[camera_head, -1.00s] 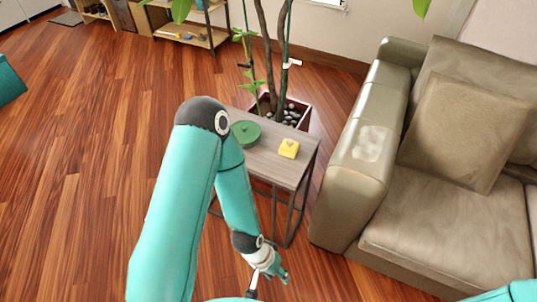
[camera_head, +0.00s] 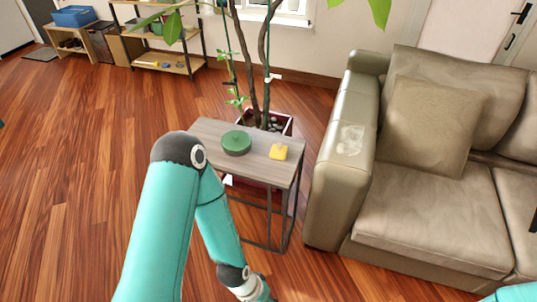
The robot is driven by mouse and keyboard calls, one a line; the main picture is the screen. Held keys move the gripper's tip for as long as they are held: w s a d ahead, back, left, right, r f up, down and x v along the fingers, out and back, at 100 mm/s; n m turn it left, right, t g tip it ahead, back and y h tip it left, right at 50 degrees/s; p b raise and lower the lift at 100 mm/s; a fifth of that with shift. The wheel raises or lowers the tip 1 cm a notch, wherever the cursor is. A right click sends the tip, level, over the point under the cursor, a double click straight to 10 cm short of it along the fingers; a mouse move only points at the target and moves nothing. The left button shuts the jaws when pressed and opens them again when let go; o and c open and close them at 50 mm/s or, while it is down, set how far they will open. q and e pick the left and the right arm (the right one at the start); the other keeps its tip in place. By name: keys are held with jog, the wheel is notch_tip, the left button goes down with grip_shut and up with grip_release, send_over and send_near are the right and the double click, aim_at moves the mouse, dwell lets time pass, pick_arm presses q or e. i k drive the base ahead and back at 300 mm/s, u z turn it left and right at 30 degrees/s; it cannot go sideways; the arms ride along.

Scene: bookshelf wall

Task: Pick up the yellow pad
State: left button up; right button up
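The yellow pad (camera_head: 279,152) lies on the wooden top of a small side table (camera_head: 205,128), near its right end. A round dark green object (camera_head: 236,143) sits to its left on the same table, apart from it. My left arm rises in front of the table and bends down to the bottom edge. My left gripper (camera_head: 262,291) is mostly cut off there, below and nearer than the pad, and its fingers cannot be made out. Only a teal piece of my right arm shows at the bottom right corner; its gripper is out of view.
A beige sofa (camera_head: 425,213) stands right of the table, with its armrest close to the table's right side. A potted plant (camera_head: 285,122) with stones stands behind the table. Shelves (camera_head: 160,58) line the back wall. The wood floor at left is clear.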

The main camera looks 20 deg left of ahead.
aim_at(277, 152)
jog(key=z, duration=0.1)
jog(key=i, duration=0.95)
jog(key=u, duration=0.05)
